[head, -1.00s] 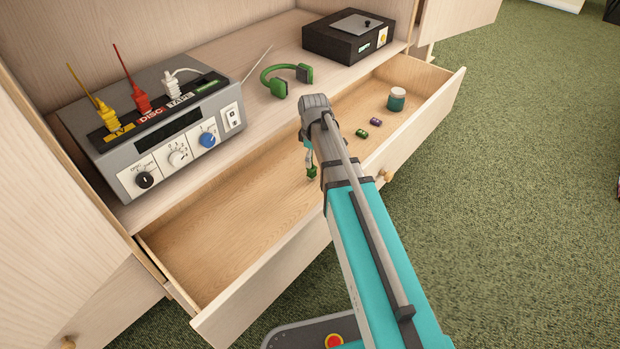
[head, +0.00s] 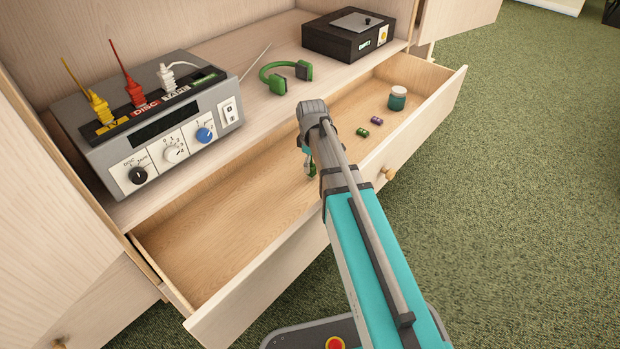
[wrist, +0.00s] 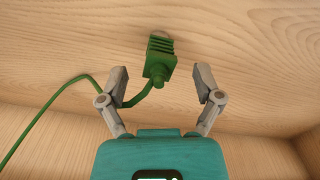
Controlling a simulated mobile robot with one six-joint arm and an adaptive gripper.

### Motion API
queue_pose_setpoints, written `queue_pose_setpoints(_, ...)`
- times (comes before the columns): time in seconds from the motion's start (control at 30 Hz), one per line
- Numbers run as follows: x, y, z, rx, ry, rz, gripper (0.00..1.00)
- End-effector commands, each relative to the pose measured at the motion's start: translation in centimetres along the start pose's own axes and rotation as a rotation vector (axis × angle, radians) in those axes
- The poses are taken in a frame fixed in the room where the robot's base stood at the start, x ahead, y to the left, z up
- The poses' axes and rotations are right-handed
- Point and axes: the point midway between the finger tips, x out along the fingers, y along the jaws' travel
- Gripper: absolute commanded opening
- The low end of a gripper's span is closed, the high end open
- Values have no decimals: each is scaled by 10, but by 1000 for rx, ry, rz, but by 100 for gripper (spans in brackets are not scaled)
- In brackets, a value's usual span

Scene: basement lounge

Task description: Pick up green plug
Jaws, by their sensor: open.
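The green plug (wrist: 159,60) lies on the drawer floor in the wrist view, with its green cord (wrist: 62,92) curving away to the left. My gripper (wrist: 161,76) is open, with one finger on each side of the plug's lower end. I see a gap between the plug and each finger. In the head view the green plug (head: 312,170) shows only as a small patch inside the open drawer (head: 215,243). My arm hides most of the gripper and part of the plug there.
In the drawer's right part are a small green item (head: 362,132), a small purple item (head: 377,120) and a jar (head: 397,99). On the shelf above stand a grey device (head: 165,120) with yellow, red and white plugs, green headphones (head: 285,75) and a black box (head: 350,38).

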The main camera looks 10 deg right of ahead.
Motion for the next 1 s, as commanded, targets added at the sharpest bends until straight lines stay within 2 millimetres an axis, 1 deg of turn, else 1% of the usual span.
queue_pose_setpoints(0.03,8,0,0,0,0,0,83)
queue_pose_setpoints(0.23,17,0,0,0,0,0,83)
queue_pose_setpoints(0.9,18,0,0,-1,0,0,83)
queue_pose_setpoints(0.93,18,0,0,-1,0,0,82)
queue_pose_setpoints(1.0,18,0,0,-1,0,0,69)
